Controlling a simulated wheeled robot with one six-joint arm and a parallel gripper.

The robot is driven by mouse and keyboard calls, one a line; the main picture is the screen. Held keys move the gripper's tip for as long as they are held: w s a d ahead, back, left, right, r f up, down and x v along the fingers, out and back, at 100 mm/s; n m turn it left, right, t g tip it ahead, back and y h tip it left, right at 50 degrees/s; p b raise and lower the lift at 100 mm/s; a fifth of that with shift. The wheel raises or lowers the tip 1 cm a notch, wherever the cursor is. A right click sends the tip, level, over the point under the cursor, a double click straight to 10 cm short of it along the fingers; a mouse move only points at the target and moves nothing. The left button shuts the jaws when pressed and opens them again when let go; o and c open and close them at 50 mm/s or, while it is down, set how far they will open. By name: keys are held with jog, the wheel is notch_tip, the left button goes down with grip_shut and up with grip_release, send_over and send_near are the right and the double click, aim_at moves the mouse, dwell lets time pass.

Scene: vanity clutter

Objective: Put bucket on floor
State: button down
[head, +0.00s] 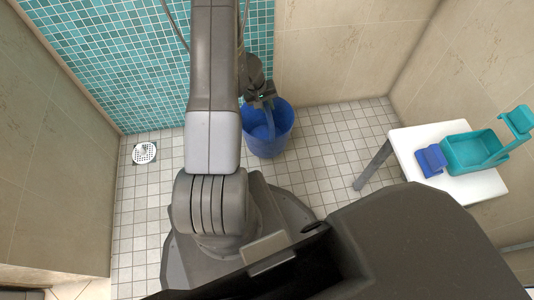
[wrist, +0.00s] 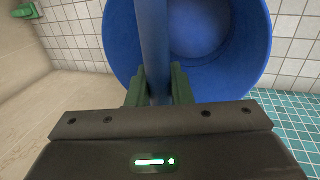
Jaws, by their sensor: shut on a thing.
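A blue bucket (head: 279,130) is in the head view just right of my arm, against the tiled floor near the back wall. My gripper (head: 263,101) is at the bucket's upper rim. In the wrist view, the bucket (wrist: 236,62) fills the upper middle, with its open inside facing the camera. My gripper's two green fingers (wrist: 158,88) are shut on the bucket's blue handle bar (wrist: 153,40). The floor (head: 330,150) is pale square tile. I cannot tell whether the bucket's base touches it.
A white table (head: 480,185) stands at the right, with a teal caddy (head: 470,153) and a small blue object (head: 431,160) on it. A round drain (head: 145,153) lies in the floor at the left. Floor between the bucket and table is clear.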

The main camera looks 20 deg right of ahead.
notch_tip(320, 180, down, 10)
jog(key=b, duration=0.4)
jog(key=shift+s+f+b, duration=0.15)
jog(key=shift+f+b, duration=0.05)
jog(key=shift+b, duration=0.15)
jog(key=shift+f+b, duration=0.2)
jog(key=shift+b, duration=0.1)
jog(key=c, duration=1.3)
grip_release()
jog(key=shift+r, duration=0.1)
jog(key=p+v, duration=0.5)
jog(key=v, duration=0.7)
jog(key=shift+p, duration=0.35)
jog(key=shift+d+r, duration=0.1)
jog(key=shift+r, duration=0.05)
